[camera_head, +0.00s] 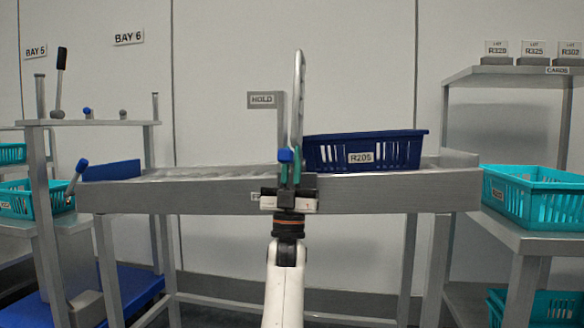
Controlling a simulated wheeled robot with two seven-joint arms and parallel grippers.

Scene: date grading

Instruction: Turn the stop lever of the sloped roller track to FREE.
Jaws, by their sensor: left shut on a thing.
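The sloped roller track (390,190) runs across the middle. A navy crate labelled R205 (330,155) sits on its right half. My left gripper (289,180) is at the front of the track, shut around a part with a blue end (285,155), which looks like the stop lever. A thin silver upright piece (298,95) rises behind the gripper, just left of the crate. A HOLD sign (261,100) is on a post to the upper left. A lower sign (255,196) is mostly hidden by the gripper. The lever's exact angle is hidden. My right gripper is out of view.
A left stand (90,123) carries a black-handled lever (60,75) and a blue-knobbed lever (80,167). Teal crates stand at the left (18,205) and right (535,195). A rack with lot cards (532,50) is at the back right.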

